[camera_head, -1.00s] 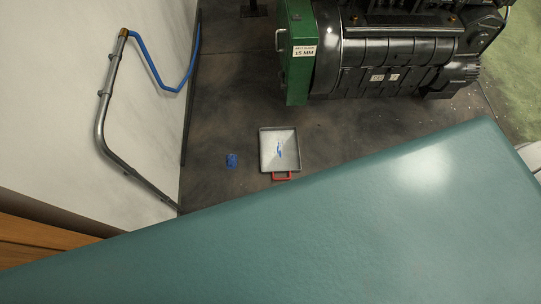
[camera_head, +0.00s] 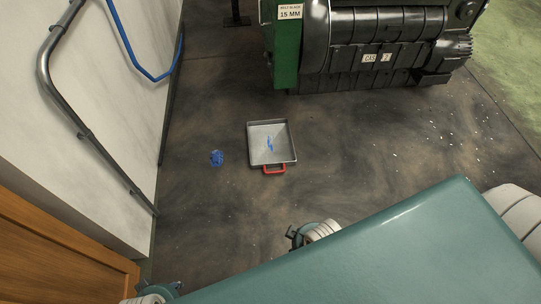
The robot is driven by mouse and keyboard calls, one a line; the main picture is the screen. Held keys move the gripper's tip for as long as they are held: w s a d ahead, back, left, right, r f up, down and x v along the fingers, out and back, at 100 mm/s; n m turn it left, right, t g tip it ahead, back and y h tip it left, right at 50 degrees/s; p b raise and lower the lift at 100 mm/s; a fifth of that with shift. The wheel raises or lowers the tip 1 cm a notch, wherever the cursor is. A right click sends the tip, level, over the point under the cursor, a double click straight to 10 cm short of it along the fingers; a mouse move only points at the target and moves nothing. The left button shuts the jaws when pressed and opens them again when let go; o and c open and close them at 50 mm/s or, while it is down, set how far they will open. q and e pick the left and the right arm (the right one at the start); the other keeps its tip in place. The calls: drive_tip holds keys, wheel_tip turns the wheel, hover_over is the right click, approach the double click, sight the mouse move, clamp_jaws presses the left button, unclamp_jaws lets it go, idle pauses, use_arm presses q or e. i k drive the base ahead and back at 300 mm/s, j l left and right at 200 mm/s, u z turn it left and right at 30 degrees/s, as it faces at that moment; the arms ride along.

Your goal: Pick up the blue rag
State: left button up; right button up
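A small crumpled blue lump (camera_head: 217,158), which looks like the blue rag, lies on the dark floor to the left of a shallow grey tray (camera_head: 257,160). It is apart from the tray. The tray has a red handle at its near side and blue marks inside it. A small dark part that may be my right gripper (camera_head: 293,237) shows at the end of an arm piece, well below the tray in the picture. Its fingers cannot be made out. Only a joint of my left arm shows at the bottom edge; its gripper is not visible. Neither arm is near the rag.
A large black and green machine (camera_head: 370,50) stands beyond the tray. A white wall (camera_head: 90,150) with a metal rail (camera_head: 90,140) and blue hose (camera_head: 140,65) runs along the left. A wooden panel (camera_head: 50,255) is at lower left. The floor around the rag is clear.

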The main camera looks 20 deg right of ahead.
sight(216, 160)
drive_tip(key=i+l+u, duration=0.1)
drive_tip(key=u, duration=0.35)
drive_tip(key=i+l+u, duration=0.1)
drive_tip(key=l+u, duration=0.15)
drive_tip(key=u, duration=0.2)
drive_tip(key=l+u, duration=0.2)
drive_tip(key=u, duration=0.3)
drive_tip(key=i, duration=0.05)
